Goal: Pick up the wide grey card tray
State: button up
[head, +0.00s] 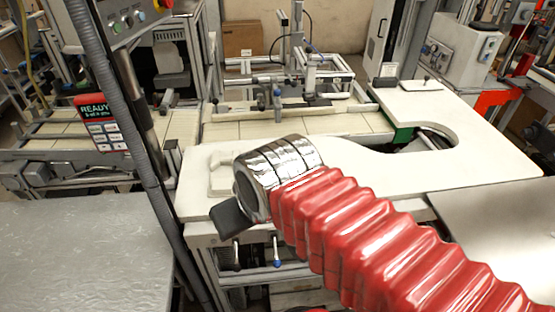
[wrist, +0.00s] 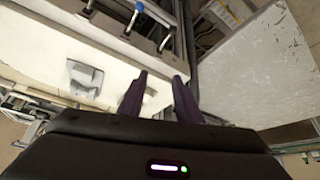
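A pale grey, shallow tray-like piece (head: 220,181) lies on the white worktop, left of my wrist in the head view and partly hidden behind it. A squarish grey piece (wrist: 85,76) on the white surface in the wrist view looks like the same thing; I cannot tell for sure that it is the card tray. My gripper (wrist: 160,76) has two dark purple fingers, apart with nothing between them. The grey piece is left of the fingers, not touching them. In the head view only a dark part of my gripper's end shows; the fingertips are hidden.
The white worktop (head: 375,173) has a rounded cutout at its right. A machine frame (head: 290,85) with rods stands behind it. A grey metal table (head: 80,245) is at front left, another at right (head: 500,235). A thick grey post (head: 125,130) rises at left.

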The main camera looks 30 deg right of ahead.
jog(key=shift+o, duration=0.6)
jog(key=shift+o, duration=1.4)
jog(key=shift+w+d+r, duration=0.2)
jog(key=shift+r, duration=0.05)
jog(key=o, duration=1.2)
jog(key=w+d+r+g, duration=0.1)
jog(key=w+d, duration=0.2)
jog(key=w+d+r+m+g, duration=0.1)
jog(key=w+d+r, duration=0.1)
jog(key=w, duration=0.1)
jog(key=w+d+r+m+g, duration=0.1)
jog(key=w+d, duration=0.1)
jog(key=d, duration=0.1)
jog(key=shift+w+d+r+h, duration=0.2)
jog(key=shift+w+d+h, duration=0.1)
jog(key=shift+w, duration=0.1)
jog(key=shift+o, duration=0.8)
jog(key=w+d+m+g, duration=0.2)
jog(key=w+d, duration=0.4)
jog(key=d, duration=0.6)
jog(key=shift+w+f+g, duration=0.25)
jog(key=shift+f+g, duration=0.05)
jog(key=shift+f, duration=0.1)
jog(key=shift+d, duration=0.1)
jog(key=shift+f, duration=4.3)
jog(key=shift+f, duration=0.1)
